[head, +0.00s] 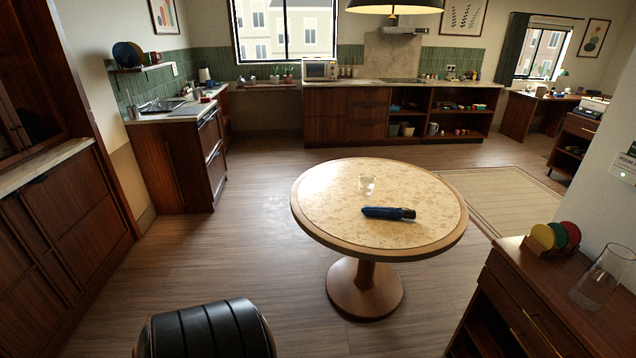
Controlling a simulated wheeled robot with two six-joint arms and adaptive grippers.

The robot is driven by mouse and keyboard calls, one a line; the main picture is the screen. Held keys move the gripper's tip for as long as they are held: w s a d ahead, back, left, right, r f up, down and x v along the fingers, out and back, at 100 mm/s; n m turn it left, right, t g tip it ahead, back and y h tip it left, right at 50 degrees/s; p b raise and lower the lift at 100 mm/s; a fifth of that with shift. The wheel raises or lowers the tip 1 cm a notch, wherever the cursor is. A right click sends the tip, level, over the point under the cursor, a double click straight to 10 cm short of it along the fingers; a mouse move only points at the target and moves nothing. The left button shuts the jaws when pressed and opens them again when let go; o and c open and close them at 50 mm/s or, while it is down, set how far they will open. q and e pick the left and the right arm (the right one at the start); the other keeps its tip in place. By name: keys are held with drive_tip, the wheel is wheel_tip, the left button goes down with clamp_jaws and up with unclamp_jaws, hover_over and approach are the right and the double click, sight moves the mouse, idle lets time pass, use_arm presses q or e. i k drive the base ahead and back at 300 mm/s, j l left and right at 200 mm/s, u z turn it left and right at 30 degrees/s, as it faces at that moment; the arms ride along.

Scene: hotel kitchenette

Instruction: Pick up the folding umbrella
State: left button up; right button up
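A dark blue folding umbrella (384,212) lies on its side on a round pedestal table (325,205) in the head view. Its darker end points right. It lies right of the table's middle, toward the near side. Neither of my grippers shows in this view.
A black ribbed chair back (208,330) stands at the near left. Wooden floor (230,255) is clear left of the table.

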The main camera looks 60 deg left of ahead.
sight(380, 212)
drive_tip(key=u, duration=1.35)
drive_tip(key=i+j+z, duration=0.15)
drive_tip(key=z, duration=0.3)
drive_tip(key=i+j+z, duration=0.1)
drive_tip(key=j+z, duration=0.15)
drive_tip(key=z, duration=0.2)
drive_tip(key=i+j+z, duration=0.1)
drive_tip(key=j+z, duration=0.15)
drive_tip(key=z, duration=0.25)
drive_tip(key=i+j+z, duration=0.15)
drive_tip(key=j, duration=0.75)
drive_tip(key=j+z, duration=0.15)
drive_tip(key=j, duration=0.75)
drive_tip(key=i+j+u, duration=0.15)
drive_tip(key=u, duration=0.3)
drive_tip(key=i+j+u, duration=0.2)
drive_tip(key=u, duration=0.2)
drive_tip(key=i+j+u, duration=0.2)
drive_tip(key=u, duration=0.25)
